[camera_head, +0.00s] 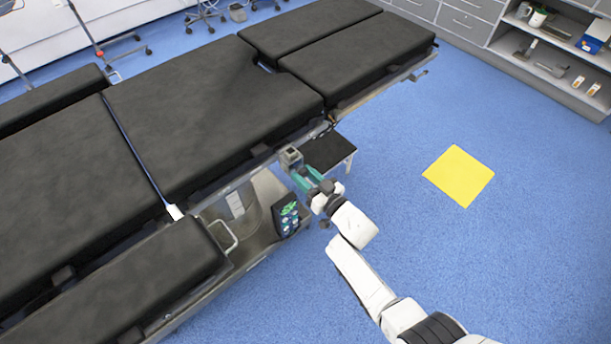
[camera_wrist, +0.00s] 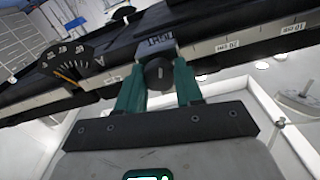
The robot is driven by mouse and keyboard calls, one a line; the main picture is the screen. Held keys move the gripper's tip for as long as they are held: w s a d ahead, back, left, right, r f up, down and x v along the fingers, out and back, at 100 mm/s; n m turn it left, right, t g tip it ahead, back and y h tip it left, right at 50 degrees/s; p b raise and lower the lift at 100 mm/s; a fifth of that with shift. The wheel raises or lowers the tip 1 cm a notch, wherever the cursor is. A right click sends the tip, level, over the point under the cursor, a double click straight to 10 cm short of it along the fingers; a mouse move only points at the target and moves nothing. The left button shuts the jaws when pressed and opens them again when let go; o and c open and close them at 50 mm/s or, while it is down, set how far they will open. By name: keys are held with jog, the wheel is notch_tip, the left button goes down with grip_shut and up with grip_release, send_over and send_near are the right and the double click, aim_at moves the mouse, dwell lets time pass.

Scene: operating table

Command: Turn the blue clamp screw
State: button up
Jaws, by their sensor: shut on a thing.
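The operating table (camera_head: 205,95) with black pads fills the left and middle of the head view. On its near side rail sits a small grey clamp (camera_head: 290,157). In the wrist view the clamp's screw is a round dark grey knob (camera_wrist: 158,74) with a slot mark; I see no clear blue on it. My gripper (camera_wrist: 159,68) has teal fingers, one on each side of the knob, shut on it. In the head view my gripper (camera_head: 301,174) reaches up to the clamp from the lower right. The fingers partly hide the knob's sides.
A dark angle dial (camera_wrist: 70,65) and a rail with scale labels (camera_wrist: 225,45) lie close to the fingers. A small black step (camera_head: 328,152) stands beside the clamp. A yellow floor square (camera_head: 459,175) lies on open blue floor to the right.

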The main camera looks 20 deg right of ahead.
jog(key=shift+f, duration=0.15)
jog(key=o, duration=1)
jog(key=shift+o, duration=0.2)
jog(key=p+v, duration=0.2)
jog(key=v, duration=0.8)
jog(key=shift+s+d, duration=0.15)
jog(key=shift+s, duration=0.25)
